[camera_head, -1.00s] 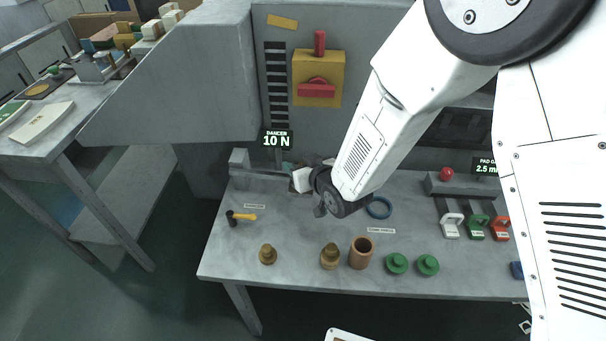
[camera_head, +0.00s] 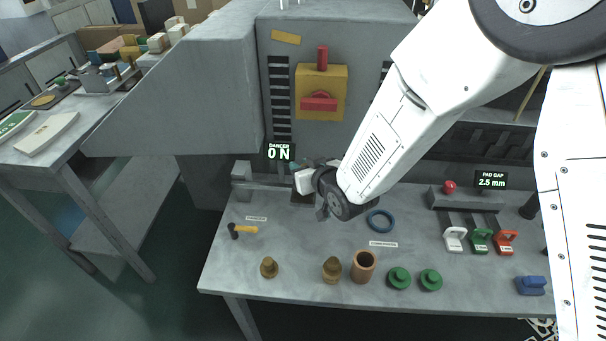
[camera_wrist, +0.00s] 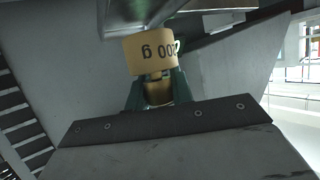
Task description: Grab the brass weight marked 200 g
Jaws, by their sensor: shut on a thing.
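My gripper (camera_wrist: 157,92) is shut on a brass weight (camera_wrist: 150,54) in the wrist view. The weight's marking is upside down and appears to read 200 g; its first digit is partly unclear. Dark green fingers stand on both sides of its narrow neck. In the head view my gripper end (camera_head: 297,172) is over the back left of the grey table (camera_head: 222,270), mostly hidden by my wrist. The held weight cannot be made out there. Two other brass weights, one left (camera_head: 268,268) and one right (camera_head: 332,270), stand near the front edge, markings unreadable.
A copper-coloured cup (camera_head: 363,266) and two green round pieces (camera_head: 399,278) stand along the front. A blue ring (camera_head: 380,221) lies behind them. A small hammer (camera_head: 243,230) lies left. A display (camera_head: 279,151) reads 0 N. White, green and red clamps (camera_head: 480,240) sit right.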

